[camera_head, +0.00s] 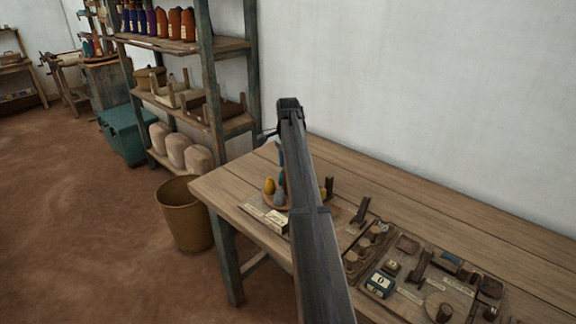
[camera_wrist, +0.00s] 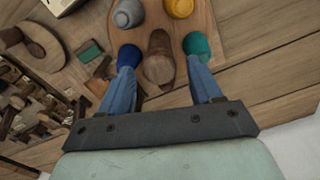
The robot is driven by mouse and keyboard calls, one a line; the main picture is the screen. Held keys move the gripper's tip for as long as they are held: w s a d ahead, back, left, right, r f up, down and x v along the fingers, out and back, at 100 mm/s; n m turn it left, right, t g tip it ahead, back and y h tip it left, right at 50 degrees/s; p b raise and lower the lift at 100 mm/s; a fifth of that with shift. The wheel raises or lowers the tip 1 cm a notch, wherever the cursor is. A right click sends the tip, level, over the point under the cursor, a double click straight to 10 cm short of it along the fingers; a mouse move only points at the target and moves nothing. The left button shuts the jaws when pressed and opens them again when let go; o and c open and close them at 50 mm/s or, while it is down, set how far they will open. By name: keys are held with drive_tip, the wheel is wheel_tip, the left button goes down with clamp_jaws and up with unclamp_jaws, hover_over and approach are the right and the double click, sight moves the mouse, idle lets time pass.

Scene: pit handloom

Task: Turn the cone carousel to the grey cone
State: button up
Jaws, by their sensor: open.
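The cone carousel (camera_wrist: 222,38) is a round wooden disc on the bench; it also shows in the head view, partly behind my arm. In the wrist view, the grey cone (camera_wrist: 128,13) is at the upper left of the disc and also shows in the head view (camera_head: 279,198). A yellow cone (camera_wrist: 179,8) is to its right. A dark blue cone (camera_wrist: 129,55) and a teal cone (camera_wrist: 197,45) are by my left and right fingertips; contact is unclear. My gripper (camera_wrist: 160,80) is open, its fingers either side of an upright brown wooden piece (camera_wrist: 158,62).
The workbench (camera_head: 420,190) carries wooden trays and small blocks (camera_head: 380,284) to the right. Shelves (camera_head: 225,45) and a tan bin (camera_head: 185,215) stand left of the bench. The bench behind the tools is clear along the white wall.

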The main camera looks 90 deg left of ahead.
drive_tip(key=shift+f, duration=0.15)
clamp_jaws()
idle(0.6)
